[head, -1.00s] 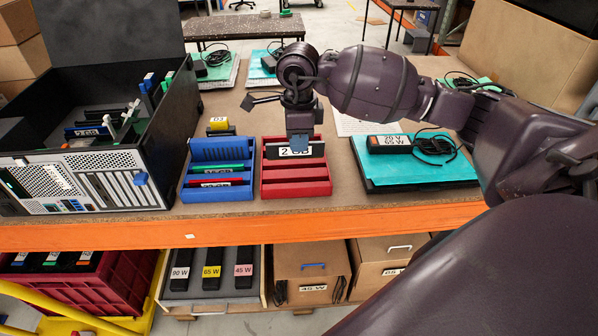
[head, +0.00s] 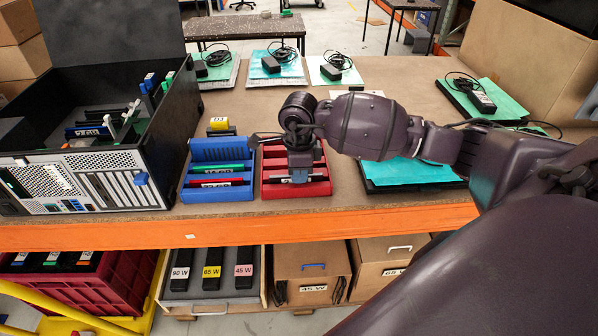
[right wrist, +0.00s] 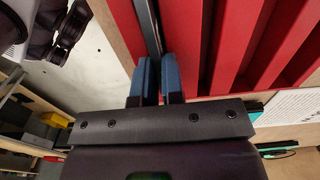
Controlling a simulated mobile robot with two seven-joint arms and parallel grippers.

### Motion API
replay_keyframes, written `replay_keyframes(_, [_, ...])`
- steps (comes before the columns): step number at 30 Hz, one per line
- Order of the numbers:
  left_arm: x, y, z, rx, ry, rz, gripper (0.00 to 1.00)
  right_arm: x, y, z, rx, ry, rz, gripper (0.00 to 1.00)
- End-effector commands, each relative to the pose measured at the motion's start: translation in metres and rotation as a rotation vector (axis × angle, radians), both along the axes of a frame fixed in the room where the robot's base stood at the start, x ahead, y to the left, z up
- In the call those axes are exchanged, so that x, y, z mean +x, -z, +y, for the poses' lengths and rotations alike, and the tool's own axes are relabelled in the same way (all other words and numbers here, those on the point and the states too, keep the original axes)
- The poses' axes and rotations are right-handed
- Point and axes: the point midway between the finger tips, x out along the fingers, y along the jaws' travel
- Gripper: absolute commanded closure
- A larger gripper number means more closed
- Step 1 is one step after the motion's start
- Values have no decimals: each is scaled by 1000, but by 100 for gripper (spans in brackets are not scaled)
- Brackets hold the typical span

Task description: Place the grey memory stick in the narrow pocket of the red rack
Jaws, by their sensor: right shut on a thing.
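The red rack (head: 318,189) stands on the bench, left of centre in the head view, with several pockets running across it. My right gripper (head: 299,176) is over its front part and shut on the memory stick (head: 281,180). In the right wrist view the stick (right wrist: 151,28) is a thin grey edge between the blue fingertips (right wrist: 157,78). Red rack walls (right wrist: 182,30) show on both sides of it. The stick is low at the front pocket; its lower edge is hidden, so I cannot tell how deep it sits. My left gripper is not in view.
A blue rack (head: 217,193) with sticks stands close on the left, beside the open computer case (head: 100,180). A turquoise laptop (head: 410,174) lies to the right, partly under my right arm. Chargers on laptops line the bench's back.

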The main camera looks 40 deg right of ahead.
Motion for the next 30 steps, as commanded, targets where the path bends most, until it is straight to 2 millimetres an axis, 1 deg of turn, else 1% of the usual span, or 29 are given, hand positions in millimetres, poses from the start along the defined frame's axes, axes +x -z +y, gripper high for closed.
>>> replay_keyframes(9, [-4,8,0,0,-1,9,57,0,7,0,1,0,1,100])
replay_keyframes(10, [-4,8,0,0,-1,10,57,0,7,0,1,0,1,88])
replay_keyframes(14, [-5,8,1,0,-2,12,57,-1,7,0,0,0,2,69])
replay_keyframes(15, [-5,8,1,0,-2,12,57,-1,7,0,1,0,3,66])
replay_keyframes(26, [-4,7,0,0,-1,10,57,-3,9,1,1,-2,10,66])
replay_keyframes(30, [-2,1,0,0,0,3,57,-3,4,1,2,-2,11,66])
